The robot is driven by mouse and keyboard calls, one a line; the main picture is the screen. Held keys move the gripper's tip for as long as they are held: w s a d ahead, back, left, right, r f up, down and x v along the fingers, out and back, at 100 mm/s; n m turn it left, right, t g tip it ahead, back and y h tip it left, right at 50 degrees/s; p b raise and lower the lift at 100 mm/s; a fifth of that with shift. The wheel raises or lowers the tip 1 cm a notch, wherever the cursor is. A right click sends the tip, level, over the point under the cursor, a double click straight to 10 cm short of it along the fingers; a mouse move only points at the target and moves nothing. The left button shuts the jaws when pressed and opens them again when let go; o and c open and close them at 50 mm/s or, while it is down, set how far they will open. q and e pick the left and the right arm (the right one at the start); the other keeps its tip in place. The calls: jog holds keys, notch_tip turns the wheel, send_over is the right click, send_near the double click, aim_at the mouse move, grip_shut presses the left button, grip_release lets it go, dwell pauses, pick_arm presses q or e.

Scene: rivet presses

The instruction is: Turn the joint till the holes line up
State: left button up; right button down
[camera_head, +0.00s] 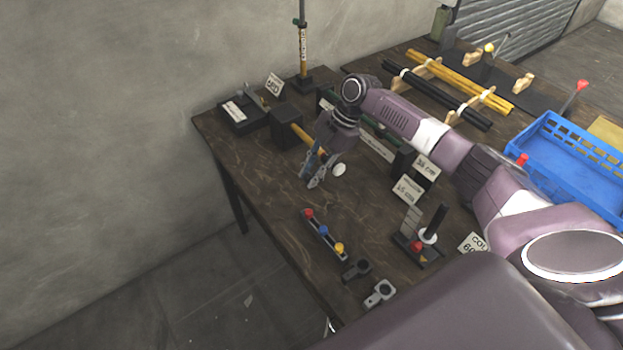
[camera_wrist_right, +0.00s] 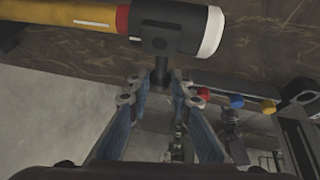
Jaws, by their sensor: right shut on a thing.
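A yellow tube (camera_head: 304,136) runs out from a black block on the table to a black joint with a white end cap (camera_head: 339,170). In the right wrist view the tube (camera_wrist_right: 62,12) has a red band (camera_wrist_right: 123,18), then the black joint (camera_wrist_right: 158,28) and the white cap (camera_wrist_right: 210,33). A short dark stem (camera_wrist_right: 160,72) hangs from the joint. My right gripper (camera_head: 313,182) is closed around the stem, its fingertips (camera_wrist_right: 160,88) just below the joint. A dark round spot shows on the joint; whether holes line up cannot be told. My left gripper is out of view.
A strip with red, blue and yellow knobs (camera_head: 323,231) lies near the table's front edge, with grey clamps (camera_head: 379,292) beside it. A post stand (camera_head: 432,226) and a blue crate (camera_head: 541,137) are to the right. Bare wood (camera_head: 262,172) lies left of the gripper.

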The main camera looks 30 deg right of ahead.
jog(key=shift+w+d+r+y+b, duration=0.1)
jog(key=shift+r+y+b, duration=0.4)
jog(key=shift+y+b, duration=0.45)
jog(key=shift+r, duration=0.25)
jog(key=c, duration=1.7)
grip_release()
jog(key=shift+c, duration=0.2)
jog(key=v, duration=1.2)
jog(key=shift+d, duration=0.15)
